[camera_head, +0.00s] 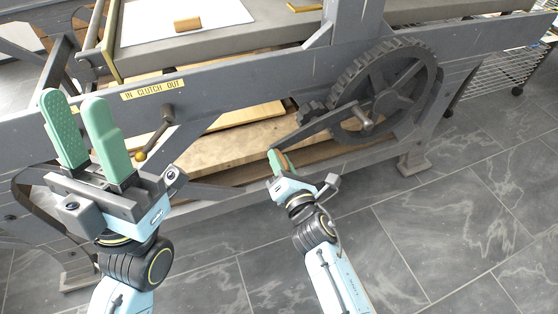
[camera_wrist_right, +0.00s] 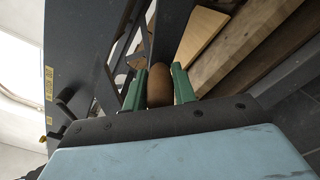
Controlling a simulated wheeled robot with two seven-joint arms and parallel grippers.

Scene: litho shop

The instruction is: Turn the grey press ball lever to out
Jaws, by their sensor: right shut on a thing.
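The grey press ball lever (camera_head: 164,119) hangs on the press side rail below a yellow plate reading IN CLUTCH OUT (camera_head: 152,90). Its arm slants down and left to a brass-coloured ball (camera_head: 140,155), nearer the IN side. The lever (camera_wrist_right: 65,108) also shows at the left of the right wrist view. My left gripper (camera_head: 70,97) is open and empty, its green fingers pointing up, left of the lever in the picture. My right gripper (camera_head: 278,158) is shut on a brown wooden crank handle (camera_wrist_right: 160,88), well right of the lever.
The handle's crank arm (camera_head: 313,132) runs to a large dark gear wheel (camera_head: 388,90) on the right. Wooden boards (camera_head: 222,150) lie under the press. Open tiled floor (camera_head: 440,230) is at the right.

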